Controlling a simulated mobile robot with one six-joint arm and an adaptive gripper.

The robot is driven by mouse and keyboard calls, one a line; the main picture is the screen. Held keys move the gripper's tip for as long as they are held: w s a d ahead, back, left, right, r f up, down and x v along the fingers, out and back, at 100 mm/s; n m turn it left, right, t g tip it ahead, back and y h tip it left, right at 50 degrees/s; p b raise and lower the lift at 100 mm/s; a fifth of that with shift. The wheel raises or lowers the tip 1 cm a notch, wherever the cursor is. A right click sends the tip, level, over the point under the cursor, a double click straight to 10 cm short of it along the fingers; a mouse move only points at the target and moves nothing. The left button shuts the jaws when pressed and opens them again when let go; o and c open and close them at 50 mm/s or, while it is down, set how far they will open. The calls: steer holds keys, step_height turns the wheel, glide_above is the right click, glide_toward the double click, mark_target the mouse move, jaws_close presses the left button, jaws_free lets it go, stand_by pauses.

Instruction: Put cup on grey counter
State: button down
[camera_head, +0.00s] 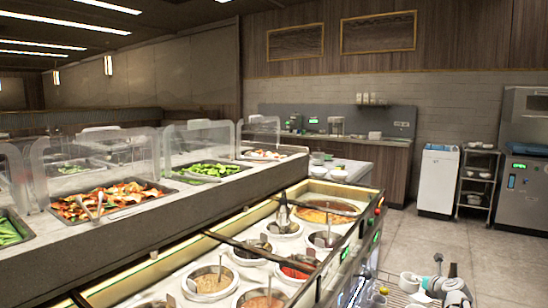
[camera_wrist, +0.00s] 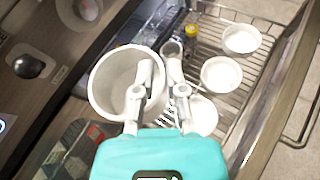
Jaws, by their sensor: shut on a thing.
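A white cup (camera_wrist: 105,88) is in the wrist view, seen from above with its open mouth toward the camera. My gripper (camera_wrist: 160,62) is shut on the cup's right wall, one finger inside the mouth and the other outside. In the head view my gripper (camera_head: 438,282) is at the lower right, with the white cup (camera_head: 409,283) at its left side. A long grey counter top (camera_head: 175,222) with food trays runs along the left of the head view. Which counter the task means cannot be told.
A wire rack (camera_wrist: 262,68) with white bowls (camera_wrist: 221,74) lies below my gripper. Sauce wells (camera_head: 209,280) fill the station left of my gripper. A back counter (camera_head: 385,140) holds machines. Open floor (camera_head: 500,245) lies to the right.

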step_height(320, 180, up, 31)
steer(key=p, duration=2.9)
steer(key=shift+f, duration=0.2)
steer(key=shift+d, duration=0.1)
